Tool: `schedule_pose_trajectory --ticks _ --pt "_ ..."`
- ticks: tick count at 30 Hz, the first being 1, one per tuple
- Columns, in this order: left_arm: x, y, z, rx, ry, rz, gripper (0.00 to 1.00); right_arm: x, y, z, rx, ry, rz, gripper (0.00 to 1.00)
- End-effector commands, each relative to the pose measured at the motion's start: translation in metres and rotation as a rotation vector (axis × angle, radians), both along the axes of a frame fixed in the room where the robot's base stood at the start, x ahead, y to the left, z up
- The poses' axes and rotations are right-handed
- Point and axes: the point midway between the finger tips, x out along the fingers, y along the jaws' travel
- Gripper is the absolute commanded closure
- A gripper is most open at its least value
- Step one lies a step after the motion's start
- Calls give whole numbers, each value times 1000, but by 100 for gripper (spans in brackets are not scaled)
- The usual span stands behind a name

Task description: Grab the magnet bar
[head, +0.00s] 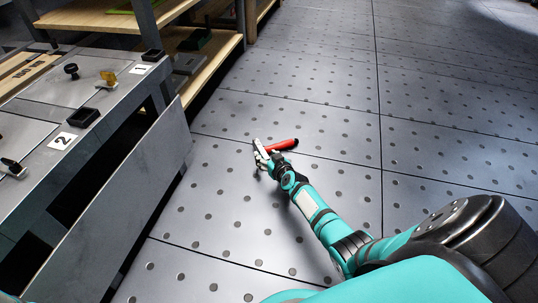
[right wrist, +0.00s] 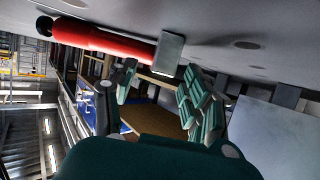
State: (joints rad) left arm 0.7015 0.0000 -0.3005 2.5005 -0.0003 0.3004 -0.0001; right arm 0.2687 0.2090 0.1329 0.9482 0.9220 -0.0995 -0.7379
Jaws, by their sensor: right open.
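The magnet bar (head: 283,145) lies on the floor in the head view, with a red handle pointing right. In the right wrist view its red handle (right wrist: 105,40) runs across the upper left and ends in a grey block-shaped head (right wrist: 169,54). My right gripper (head: 262,154) is at the left end of the bar. Its fingers (right wrist: 157,84) are open in the right wrist view, close to the grey head, with nothing held. In the head view the gripper partly hides that end. I cannot tell whether they touch. My left gripper is not in view.
A grey workbench (head: 110,118) with number labels and small black parts stands at the left. A slanted grey panel (head: 130,205) runs along its side. Wooden shelves (head: 205,60) stand behind it. The dotted floor (head: 320,85) is clear behind and right of the bar.

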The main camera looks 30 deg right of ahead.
Motion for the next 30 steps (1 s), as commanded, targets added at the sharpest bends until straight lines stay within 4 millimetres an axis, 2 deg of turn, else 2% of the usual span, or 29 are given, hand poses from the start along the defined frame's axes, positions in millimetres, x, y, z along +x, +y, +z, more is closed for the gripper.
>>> schedule_pose_trajectory --ticks 1,3,12,24,30 --pt "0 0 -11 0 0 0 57 7 -1 -7 2 -1 -1 50" --pt "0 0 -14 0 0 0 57 12 -2 -9 1 0 0 50" --pt "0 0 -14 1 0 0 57 15 -2 -6 0 0 0 50" --pt "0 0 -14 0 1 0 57 15 -2 -6 0 0 0 100" --pt "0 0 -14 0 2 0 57 15 -2 -7 -1 1 0 100"
